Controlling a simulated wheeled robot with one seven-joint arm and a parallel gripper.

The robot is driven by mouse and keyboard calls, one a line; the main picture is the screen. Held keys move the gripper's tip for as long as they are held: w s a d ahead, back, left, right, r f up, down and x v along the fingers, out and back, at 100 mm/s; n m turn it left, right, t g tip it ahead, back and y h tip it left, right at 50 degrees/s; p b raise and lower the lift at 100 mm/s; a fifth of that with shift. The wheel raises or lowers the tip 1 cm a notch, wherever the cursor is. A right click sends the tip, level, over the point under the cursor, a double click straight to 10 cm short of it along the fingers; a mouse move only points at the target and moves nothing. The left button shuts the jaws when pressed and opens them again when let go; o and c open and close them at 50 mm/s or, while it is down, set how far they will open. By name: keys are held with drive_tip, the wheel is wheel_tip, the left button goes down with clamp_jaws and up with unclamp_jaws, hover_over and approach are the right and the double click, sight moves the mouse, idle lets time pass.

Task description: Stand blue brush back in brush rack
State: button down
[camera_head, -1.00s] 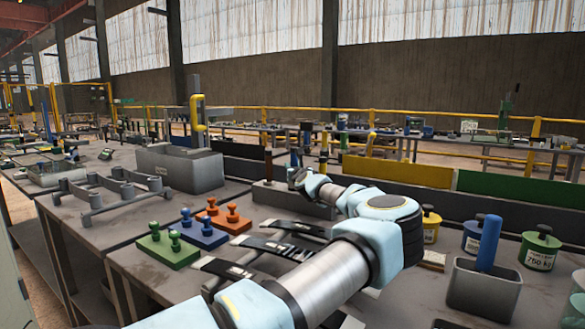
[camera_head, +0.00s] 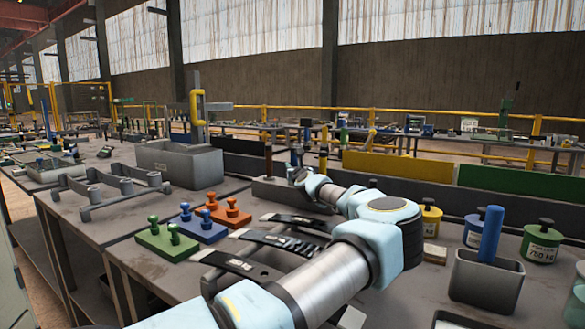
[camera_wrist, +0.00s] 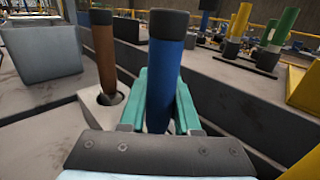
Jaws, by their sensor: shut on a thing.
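The blue brush (camera_wrist: 166,70) stands nearly upright in the wrist view, its handle blue with a dark cap. My gripper (camera_wrist: 162,98) has its teal fingers shut on either side of the blue handle. The grey brush rack (camera_wrist: 97,102) lies just left of and behind it, with a brown-handled brush (camera_wrist: 104,55) standing in a round hole. My gripper and hand hide the lower end of the blue brush, so I cannot tell whether it is in the rack. In the head view the rack (camera_head: 266,191) is partly behind my arm.
A large grey bin (camera_head: 180,166) stands left of the rack. Green, blue and orange knobbed blocks (camera_head: 205,228) and dark straps (camera_head: 262,241) lie in front. A grey holder with a blue cylinder (camera_head: 486,282) and labelled weights (camera_head: 541,244) stand at the right.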

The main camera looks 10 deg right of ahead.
drive_tip(key=shift+f, duration=0.15)
drive_tip(key=c, duration=0.5)
unclamp_jaws()
drive_tip(key=shift+c, duration=0.2)
drive_tip(key=shift+o, duration=0.2)
drive_tip(key=o, duration=0.4)
drive_tip(key=shift+o, duration=0.2)
wheel_tip(320, 180, up, 7)
drive_tip(key=p, duration=0.3)
